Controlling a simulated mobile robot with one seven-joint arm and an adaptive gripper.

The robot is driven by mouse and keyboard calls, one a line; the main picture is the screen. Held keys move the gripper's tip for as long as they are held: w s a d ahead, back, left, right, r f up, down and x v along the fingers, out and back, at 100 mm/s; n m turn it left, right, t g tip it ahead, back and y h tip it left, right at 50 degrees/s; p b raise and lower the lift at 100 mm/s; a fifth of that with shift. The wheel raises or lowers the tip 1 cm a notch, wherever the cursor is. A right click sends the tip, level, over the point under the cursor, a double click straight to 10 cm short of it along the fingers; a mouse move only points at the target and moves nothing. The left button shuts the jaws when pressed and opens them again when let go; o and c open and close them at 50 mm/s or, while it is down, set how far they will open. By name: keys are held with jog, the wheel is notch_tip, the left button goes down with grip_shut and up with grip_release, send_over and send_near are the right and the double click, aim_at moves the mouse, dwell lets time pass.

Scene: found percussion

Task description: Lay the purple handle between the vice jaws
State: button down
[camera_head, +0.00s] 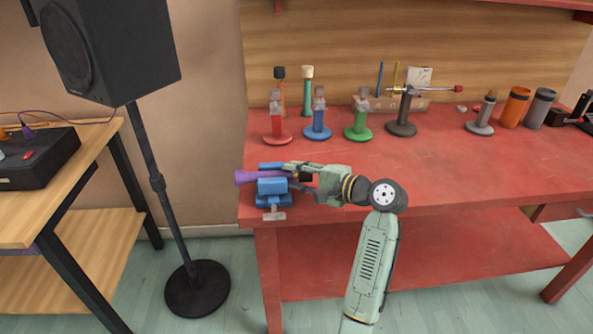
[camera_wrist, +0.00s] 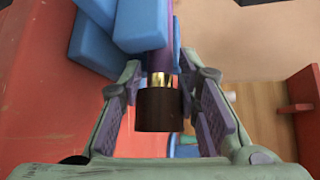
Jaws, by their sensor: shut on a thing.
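The blue vice (camera_head: 272,188) stands at the front left corner of the red bench. The purple handle (camera_head: 246,178) lies level across the vice, its flared end sticking out to the left. In the wrist view the purple shaft (camera_wrist: 160,58) runs between the blue vice jaws (camera_wrist: 140,22), with a brass ring and a dark end cap (camera_wrist: 159,110) nearer to me. My gripper (camera_head: 298,178) is right of the vice, its fingers on either side of the dark end. It also shows in the wrist view (camera_wrist: 160,106). How tightly the jaws sit on the handle is hard to see.
Several small coloured stands, including a red one (camera_head: 277,125) and a green one (camera_head: 358,122), are behind the vice on the red bench (camera_head: 440,165). A black speaker on a pole (camera_head: 160,190) stands left of the bench.

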jog(key=shift+f, duration=0.6)
dwell(0.6)
jog(key=c, duration=1.1)
grip_release()
jog(key=shift+f, duration=0.1)
jog(key=v, duration=1.2)
jog(key=shift+d, duration=0.1)
